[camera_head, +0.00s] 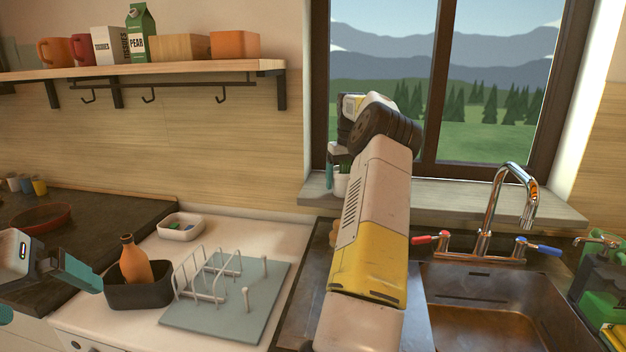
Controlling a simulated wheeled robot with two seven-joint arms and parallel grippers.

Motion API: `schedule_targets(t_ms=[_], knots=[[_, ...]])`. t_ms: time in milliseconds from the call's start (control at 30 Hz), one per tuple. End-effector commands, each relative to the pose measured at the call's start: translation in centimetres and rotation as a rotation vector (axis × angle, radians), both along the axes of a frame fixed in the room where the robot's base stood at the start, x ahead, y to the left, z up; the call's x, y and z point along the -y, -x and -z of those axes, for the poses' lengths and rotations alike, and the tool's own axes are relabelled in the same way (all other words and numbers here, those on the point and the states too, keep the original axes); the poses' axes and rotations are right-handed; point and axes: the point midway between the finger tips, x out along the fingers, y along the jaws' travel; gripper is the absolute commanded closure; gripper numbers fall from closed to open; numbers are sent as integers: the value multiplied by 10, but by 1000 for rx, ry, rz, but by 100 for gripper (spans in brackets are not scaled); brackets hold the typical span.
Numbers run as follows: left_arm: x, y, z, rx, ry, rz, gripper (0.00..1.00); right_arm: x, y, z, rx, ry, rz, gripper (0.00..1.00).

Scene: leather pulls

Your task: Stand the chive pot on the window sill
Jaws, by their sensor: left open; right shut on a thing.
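The window sill (470,199) is a grey ledge under the window, behind the sink. My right arm reaches up to its left end and covers part of it. The chive pot (341,184) is a small pale pot with a little green showing, mostly hidden behind that arm. My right gripper (335,169), with teal fingers partly hidden, is shut on the pot at the sill's left end. I cannot tell whether the pot's base touches the sill. My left gripper (52,292) is open and empty at the lower left, near the dark counter.
A dish rack (212,277) stands on a grey-blue mat, beside a dark bin (138,292) holding an orange bottle (135,259). A white tray (181,227) is behind. The tap (494,205) rises before the sill's right part; the sill between is clear.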

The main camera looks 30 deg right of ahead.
Motion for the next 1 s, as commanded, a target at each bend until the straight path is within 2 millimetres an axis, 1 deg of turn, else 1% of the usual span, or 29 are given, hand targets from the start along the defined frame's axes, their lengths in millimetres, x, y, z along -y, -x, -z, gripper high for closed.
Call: schedule_targets(t_ms=[133,267,300,367,400,633,733,867,1000], knots=[[0,0,0,0,0,0,0,0,0,-2,3,2,0,84],[0,0,0,0,0,0,0,0,0,1,2,1,0,84],[0,0,0,0,0,0,0,0,0,2,1,1,0,16],[0,0,0,0,0,0,0,0,0,2,1,0,0,4],[0,0,0,0,0,0,0,0,0,2,1,0,0,0],[0,0,0,0,0,0,0,0,0,1,1,0,0,0],[0,0,0,0,0,0,0,0,0,-5,2,1,1,0],[0,0,0,0,0,0,0,0,2,-25,4,2,2,0],[0,0,0,0,0,0,0,-1,5,-57,5,4,2,0]])
